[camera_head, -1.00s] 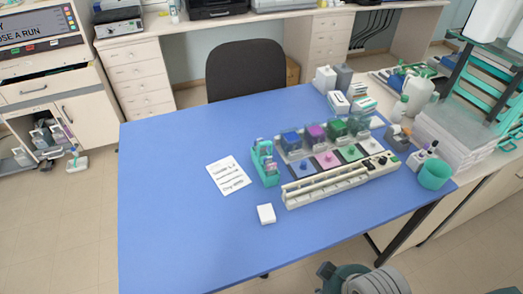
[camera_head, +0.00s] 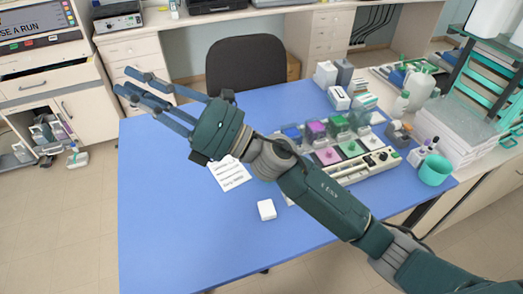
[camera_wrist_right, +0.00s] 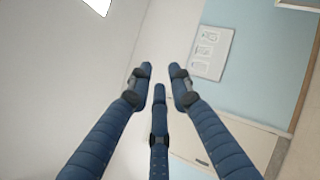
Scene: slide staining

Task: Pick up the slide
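My right gripper (camera_head: 135,84) is raised high over the left side of the blue table (camera_head: 165,240), its three blue fingers pointing to the upper left. In the right wrist view the fingers (camera_wrist_right: 160,85) are apart with nothing between them. I cannot make out the slide in these frames. The teal holder near the paper is hidden behind my right arm. The staining station (camera_head: 375,160), with blue, magenta and green jars (camera_head: 338,124), is partly covered by that arm. My left gripper is not in view.
A printed paper sheet (camera_head: 234,178) and a small white block (camera_head: 266,209) lie on the table. A teal cup (camera_head: 435,171) stands at its right edge, near small bottles. A dark chair (camera_head: 245,66) is behind the table. The table's left and front areas are clear.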

